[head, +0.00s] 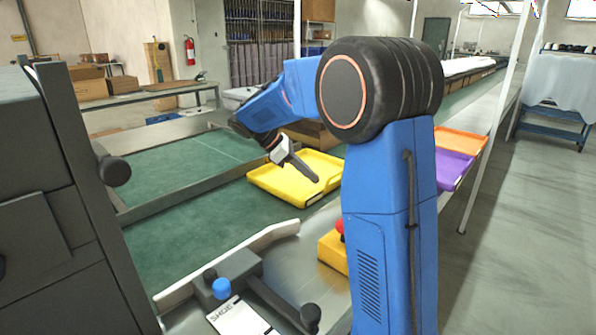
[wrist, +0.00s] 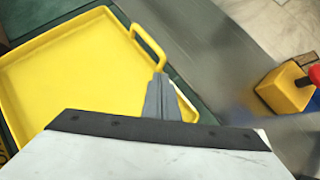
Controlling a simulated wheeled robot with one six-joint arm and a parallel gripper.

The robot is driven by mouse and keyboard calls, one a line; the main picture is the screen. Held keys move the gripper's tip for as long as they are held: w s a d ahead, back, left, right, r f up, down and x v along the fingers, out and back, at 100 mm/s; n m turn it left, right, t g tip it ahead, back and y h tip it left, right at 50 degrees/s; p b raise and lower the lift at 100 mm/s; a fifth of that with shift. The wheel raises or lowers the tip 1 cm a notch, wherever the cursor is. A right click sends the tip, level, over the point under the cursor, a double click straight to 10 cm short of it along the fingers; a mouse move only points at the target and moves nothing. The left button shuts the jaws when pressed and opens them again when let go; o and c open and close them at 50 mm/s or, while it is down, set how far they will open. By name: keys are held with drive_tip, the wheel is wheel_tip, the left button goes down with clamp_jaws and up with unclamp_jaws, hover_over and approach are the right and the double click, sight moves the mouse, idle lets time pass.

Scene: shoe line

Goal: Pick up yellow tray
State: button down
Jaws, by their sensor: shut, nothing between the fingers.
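The yellow tray (head: 270,184) lies on the green conveyor in the middle of the head view. It fills the left of the wrist view (wrist: 60,85), with a loop handle (wrist: 152,44) on its right side. My gripper (head: 316,179) is over the tray's near right part in the head view. In the wrist view its fingers (wrist: 161,80) are together and empty, beside the loop handle and over the tray's edge. I cannot tell whether they touch the tray. The fingers and the gripper's body hide part of the tray's edge.
A yellow box with a red button (head: 333,252) stands on the metal ledge near the tray. A purple tray (head: 455,169) and an orange tray (head: 462,142) lie to the right, behind my arm. A lever device (head: 240,275) stands in front. The green belt (head: 170,220) is clear to the left.

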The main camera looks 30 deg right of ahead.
drive_tip(key=shift+s+d, duration=0.35)
drive_tip(key=shift+d, duration=0.5)
drive_tip(key=s+d, duration=0.1)
drive_tip(key=d, duration=0.1)
drive_tip(key=s+d, duration=0.1)
drive_tip(key=d, duration=0.1)
drive_tip(key=s+d, duration=0.1)
drive_tip(key=d, duration=0.2)
drive_tip(key=shift+s, duration=0.2)
